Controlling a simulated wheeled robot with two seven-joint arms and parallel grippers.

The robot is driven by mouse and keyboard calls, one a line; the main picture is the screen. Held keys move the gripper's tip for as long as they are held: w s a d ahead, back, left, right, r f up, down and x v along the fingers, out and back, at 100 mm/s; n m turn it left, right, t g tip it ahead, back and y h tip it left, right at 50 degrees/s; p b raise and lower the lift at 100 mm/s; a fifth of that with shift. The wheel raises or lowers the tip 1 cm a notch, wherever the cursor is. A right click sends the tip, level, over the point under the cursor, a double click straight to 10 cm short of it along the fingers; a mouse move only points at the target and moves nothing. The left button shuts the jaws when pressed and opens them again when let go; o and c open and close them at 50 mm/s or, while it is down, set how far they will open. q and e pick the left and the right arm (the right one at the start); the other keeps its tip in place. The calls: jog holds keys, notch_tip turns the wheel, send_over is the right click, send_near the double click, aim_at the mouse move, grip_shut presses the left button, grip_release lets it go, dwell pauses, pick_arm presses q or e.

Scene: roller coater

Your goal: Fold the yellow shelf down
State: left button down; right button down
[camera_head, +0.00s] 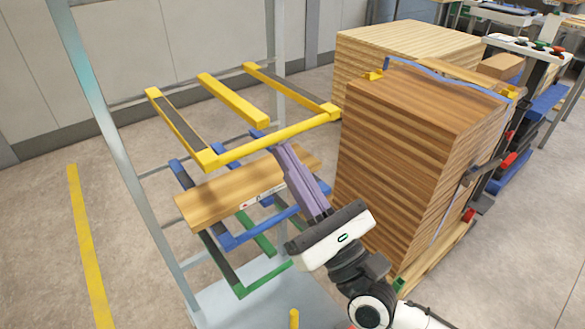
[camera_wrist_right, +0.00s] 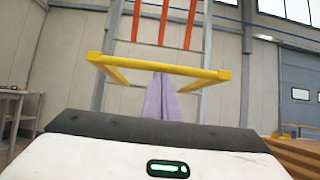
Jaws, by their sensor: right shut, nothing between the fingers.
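The yellow shelf (camera_head: 275,135) is a frame of bars that sticks out level from a grey rack (camera_head: 105,130). Its front bar shows across the right wrist view (camera_wrist_right: 160,67). My right gripper (camera_head: 284,148) has purple fingers that are shut and empty. In the head view the fingertips appear just below the yellow front bar; I cannot tell whether they touch it. In the right wrist view the fingers (camera_wrist_right: 161,80) point up toward the middle of that bar. My left gripper is not in view.
Below the yellow shelf are a blue shelf (camera_head: 230,241) bearing a wooden board (camera_head: 215,198) and a green shelf (camera_head: 240,291). A tall wood stack (camera_head: 385,170) stands close on the right, with another stack (camera_head: 400,45) behind. Floor at the left is clear.

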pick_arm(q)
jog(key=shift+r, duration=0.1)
